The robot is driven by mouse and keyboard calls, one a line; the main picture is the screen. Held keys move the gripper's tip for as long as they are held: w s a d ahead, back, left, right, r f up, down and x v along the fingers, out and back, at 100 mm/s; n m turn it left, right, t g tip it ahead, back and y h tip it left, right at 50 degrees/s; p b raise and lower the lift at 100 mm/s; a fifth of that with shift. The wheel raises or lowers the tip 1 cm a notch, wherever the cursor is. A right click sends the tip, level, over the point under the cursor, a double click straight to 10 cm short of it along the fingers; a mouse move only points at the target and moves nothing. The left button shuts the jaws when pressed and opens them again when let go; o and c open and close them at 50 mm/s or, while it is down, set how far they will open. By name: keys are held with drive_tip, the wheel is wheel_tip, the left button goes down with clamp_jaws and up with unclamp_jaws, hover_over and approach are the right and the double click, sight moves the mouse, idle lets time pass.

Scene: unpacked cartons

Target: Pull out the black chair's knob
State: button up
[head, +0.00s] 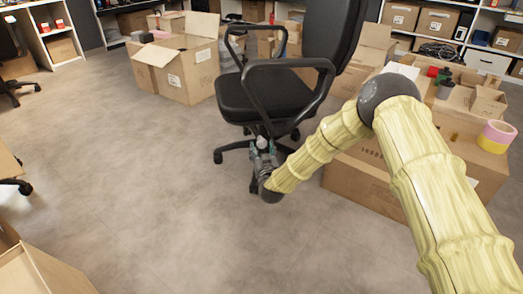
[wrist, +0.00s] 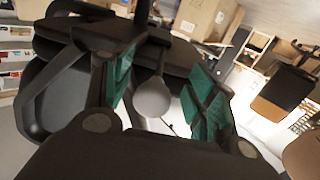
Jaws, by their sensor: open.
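The black chair (head: 262,97) stands in the middle of the head view, with its armrests and backrest. My gripper (head: 263,147) is below the front edge of its seat. In the wrist view, the seat's dark underside (wrist: 170,55) fills the upper middle. A grey rounded knob (wrist: 152,97) on a thin stem hangs beneath the seat. My gripper's green-padded fingers (wrist: 165,88) are open, one on each side of the knob in this view. Gaps show between knob and pads; the exact depth is unclear. The knob is not distinguishable in the head view.
A large open carton (head: 185,72) stands behind the chair to the left. A carton (head: 365,185) is close to my arm on the right. Another open carton (head: 40,272) is at the lower left. The grey floor (head: 130,165) left of the chair is clear.

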drive_tip(key=v, duration=1.1)
drive_tip(key=shift+s, duration=0.35)
drive_tip(key=s+d+f+g+h+p, duration=0.1)
drive_tip(key=s+d+f+g+p, duration=0.1)
drive_tip(key=s+d+f+g, duration=0.5)
drive_tip(key=s+d+f+g+p, duration=0.15)
drive_tip(key=s+d+f, duration=0.35)
drive_tip(key=s+f, duration=0.7)
drive_tip(key=s+d+r+m+g+h+p, duration=0.1)
drive_tip(key=s+d+g, duration=0.3)
drive_tip(key=s, duration=0.7)
drive_tip(key=s+d+m+g+h+p, duration=0.1)
drive_tip(key=s+d+g, duration=0.1)
drive_tip(key=s+d, duration=0.6)
drive_tip(key=s+d+r+m+g+h+p, duration=0.1)
drive_tip(key=s+d+g, duration=0.15)
drive_tip(key=s, duration=1.05)
wheel_tip(320, 180, up, 38)
drive_tip(key=p, duration=3.7)
drive_tip(key=shift+f+g+p, duration=0.2)
drive_tip(key=shift+g+p, duration=0.1)
drive_tip(key=shift+p, duration=0.1)
drive_tip(key=shift+s+d, duration=0.1)
drive_tip(key=shift+s, duration=0.05)
